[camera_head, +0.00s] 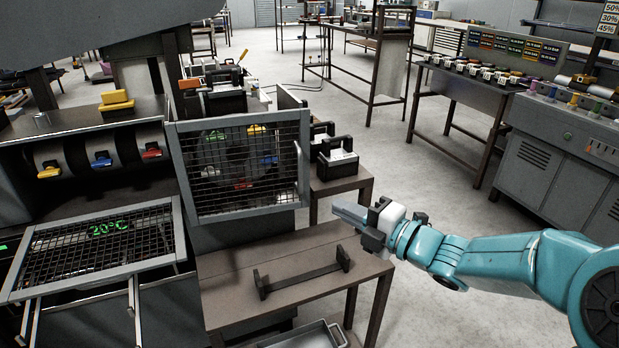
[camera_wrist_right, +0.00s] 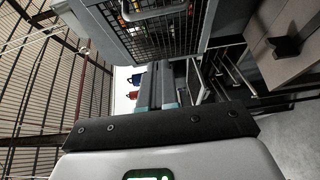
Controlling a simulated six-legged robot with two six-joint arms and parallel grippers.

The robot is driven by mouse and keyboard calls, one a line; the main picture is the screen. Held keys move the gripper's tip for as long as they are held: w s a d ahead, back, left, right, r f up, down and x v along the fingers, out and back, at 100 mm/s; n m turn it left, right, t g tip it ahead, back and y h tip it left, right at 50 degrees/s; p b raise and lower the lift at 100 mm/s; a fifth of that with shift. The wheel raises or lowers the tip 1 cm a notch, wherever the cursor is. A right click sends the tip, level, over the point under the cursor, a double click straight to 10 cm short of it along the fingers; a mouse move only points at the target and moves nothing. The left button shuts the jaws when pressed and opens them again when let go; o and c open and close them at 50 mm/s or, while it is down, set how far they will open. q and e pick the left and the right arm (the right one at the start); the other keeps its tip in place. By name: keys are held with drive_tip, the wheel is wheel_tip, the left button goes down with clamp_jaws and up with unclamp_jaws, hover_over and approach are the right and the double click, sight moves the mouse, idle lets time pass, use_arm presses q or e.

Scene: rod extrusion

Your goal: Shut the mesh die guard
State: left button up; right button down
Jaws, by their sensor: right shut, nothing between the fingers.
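A grey-framed mesh guard (camera_head: 178,172) stands upright at the centre left in the head view, with a bar handle (camera_head: 300,172) on its right side. Yellow, blue and red parts show behind its mesh. I cannot tell whether it is fully closed. A framed mesh panel also shows at the top of the right wrist view (camera_wrist_right: 201,30). My right gripper (camera_head: 348,212) is shut and empty, to the right of the guard and below its handle, apart from it. Its fingers also show in the wrist view (camera_wrist_right: 160,88). My left gripper is not in view.
A second mesh panel (camera_head: 176,235) lies tilted at the left, with a green 20°C readout showing through. A low bench (camera_head: 225,285) with a dark bar rack (camera_head: 300,272) stands below the guard. A grey tray (camera_head: 310,338) is at the bottom. Open floor lies behind my right arm.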

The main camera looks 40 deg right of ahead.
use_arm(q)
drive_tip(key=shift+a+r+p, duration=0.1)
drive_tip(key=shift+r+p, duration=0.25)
use_arm(e)
drive_tip(key=d+x, duration=0.2)
drive_tip(key=x, duration=0.9)
drive_tip(key=shift+w+d, duration=0.35)
drive_tip(key=shift+w, duration=0.25)
drive_tip(key=shift+f, duration=0.1)
